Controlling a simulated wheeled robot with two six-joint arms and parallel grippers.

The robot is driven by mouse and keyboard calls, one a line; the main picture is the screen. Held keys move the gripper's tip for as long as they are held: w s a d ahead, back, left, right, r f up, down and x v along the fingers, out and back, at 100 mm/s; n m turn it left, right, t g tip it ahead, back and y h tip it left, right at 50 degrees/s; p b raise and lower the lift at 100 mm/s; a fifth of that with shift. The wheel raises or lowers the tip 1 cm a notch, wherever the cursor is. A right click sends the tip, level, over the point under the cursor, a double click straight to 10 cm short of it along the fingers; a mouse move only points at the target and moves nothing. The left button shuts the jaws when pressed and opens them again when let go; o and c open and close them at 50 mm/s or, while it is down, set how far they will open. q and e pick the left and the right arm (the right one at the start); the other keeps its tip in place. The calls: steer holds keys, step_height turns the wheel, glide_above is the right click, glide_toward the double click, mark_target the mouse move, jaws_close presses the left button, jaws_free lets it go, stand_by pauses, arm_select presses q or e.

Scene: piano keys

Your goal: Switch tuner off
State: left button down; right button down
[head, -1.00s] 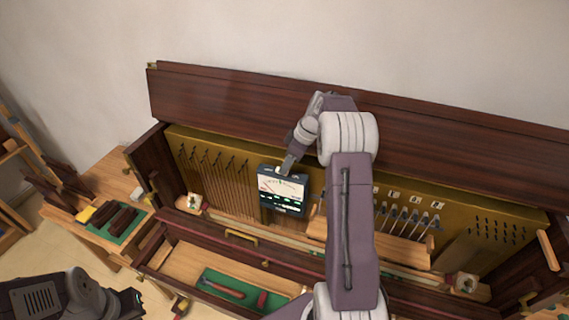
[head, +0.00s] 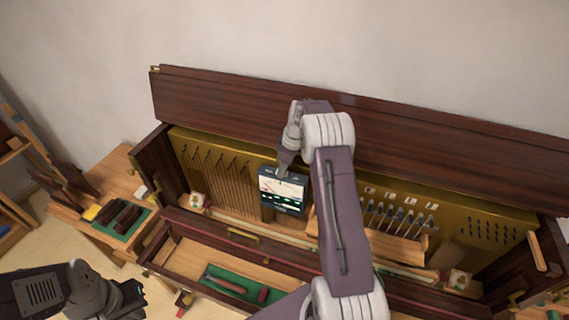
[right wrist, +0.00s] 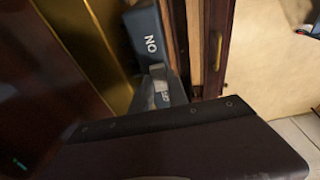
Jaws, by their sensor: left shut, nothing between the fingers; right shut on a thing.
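The tuner (head: 284,188) is a dark box with a pale meter face, a red mark and lit green marks. It stands upright inside the open piano. My right gripper (head: 282,170) is at the tuner's top edge, shut on what appears to be its switch, which the fingers hide. In the right wrist view, the tuner's blue-grey top (right wrist: 145,32) shows the word ON, with my right fingers (right wrist: 158,88) against its near end. My left gripper (head: 138,292) is shut and empty at the lower left, away from the tuner.
The piano's raised dark lid (head: 240,103) stands behind the tuner. Several levers (head: 398,217) are at its right. A green mat (head: 240,290) with a hammer lies in the front tray. A side table (head: 112,172) holds dark blocks on green cloth.

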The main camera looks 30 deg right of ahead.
steer(key=shift+w+a+r+g+h+p, duration=0.1)
steer(key=shift+a+r+g+h+p, duration=0.15)
steer(key=shift+r+g+p, duration=0.3)
steer(key=shift+w+f+h+p, duration=0.1)
steer(key=shift+f+h+p, duration=0.2)
steer(key=shift+p, duration=0.1)
steer(key=shift+f+g, duration=0.25)
steer(key=shift+g, duration=0.1)
arm_select(q)
step_height(320, 180, up, 4)
steer(key=shift+f, duration=0.2)
arm_select(e)
steer(key=shift+d, duration=0.1)
steer(key=c, duration=1.3)
jaws_free()
